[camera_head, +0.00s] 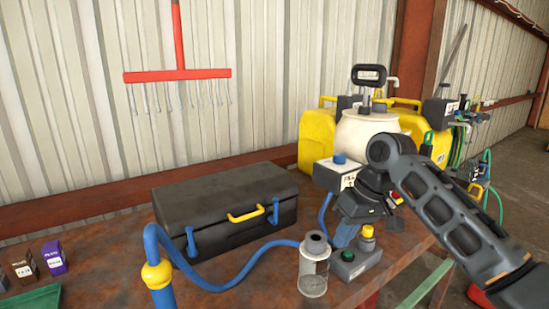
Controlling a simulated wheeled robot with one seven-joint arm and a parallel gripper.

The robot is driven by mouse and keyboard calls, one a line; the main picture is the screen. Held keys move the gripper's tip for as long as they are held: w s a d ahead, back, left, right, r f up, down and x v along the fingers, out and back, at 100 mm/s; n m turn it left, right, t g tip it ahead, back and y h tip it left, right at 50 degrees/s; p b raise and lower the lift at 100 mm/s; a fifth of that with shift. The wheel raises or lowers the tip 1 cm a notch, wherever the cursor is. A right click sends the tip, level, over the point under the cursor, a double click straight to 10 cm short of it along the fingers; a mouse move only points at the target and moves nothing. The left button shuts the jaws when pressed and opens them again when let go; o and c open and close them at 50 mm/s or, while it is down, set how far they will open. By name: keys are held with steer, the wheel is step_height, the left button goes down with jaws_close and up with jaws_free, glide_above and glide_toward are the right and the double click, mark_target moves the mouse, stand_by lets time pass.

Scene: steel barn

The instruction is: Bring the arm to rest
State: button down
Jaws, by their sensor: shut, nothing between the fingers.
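My arm (450,210) comes in from the lower right and bends at a dark joint above the right part of the bench. My gripper (357,212) hangs below that joint, pointing down, shut and empty. It is in front of a white box with a blue cap (336,174) and above a grey control box with a green and a yellow button (355,262). The fingertips are small and partly lost against the dark parts and blue shapes behind them. I cannot tell whether they touch anything.
A rusty bench (110,245) carries a black toolbox (222,205), a blue hose (215,285), a clear canister (313,268), small boxes (53,258) and a green tray (35,300). Yellow jugs (316,140) and a cream sprayer tank (362,131) stand behind. A red rake (178,75) hangs on the wall.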

steer(key=s+a+f+t+y, duration=0.1)
steer(key=s+a+f, duration=0.1)
steer(key=a+f, duration=0.2)
steer(key=s+a+f+m+t+y, duration=0.1)
steer(key=s+a+f+y, duration=0.1)
steer(key=s+a+f, duration=0.1)
steer(key=s+a+f+m+t+y, duration=0.1)
steer(key=s+a+f+t, duration=0.1)
steer(key=a+f, duration=0.3)
steer(key=shift+s+a+f, duration=0.35)
steer(key=shift+s+a, duration=0.1)
steer(key=shift+s, duration=0.05)
steer(key=s+d+f+m+t+h, duration=0.1)
steer(key=s+d+f+m+t, duration=0.25)
steer(key=s, duration=0.75)
steer(key=s+d+f+m+t+h, duration=0.2)
steer(key=s+f+t, duration=0.15)
steer(key=s, duration=0.85)
steer(key=s+d+r+t+h, duration=0.1)
steer(key=s+d+r, duration=0.3)
steer(key=s, duration=0.3)
steer(key=s+d+r+n+t+h+b, duration=0.1)
steer(key=s+d+r+h, duration=0.1)
steer(key=s+d+r, duration=0.3)
steer(key=s+d+r+n+h, duration=0.1)
steer(key=s+d+r, duration=0.4)
steer(key=s, duration=0.5)
steer(key=shift+t, duration=0.4)
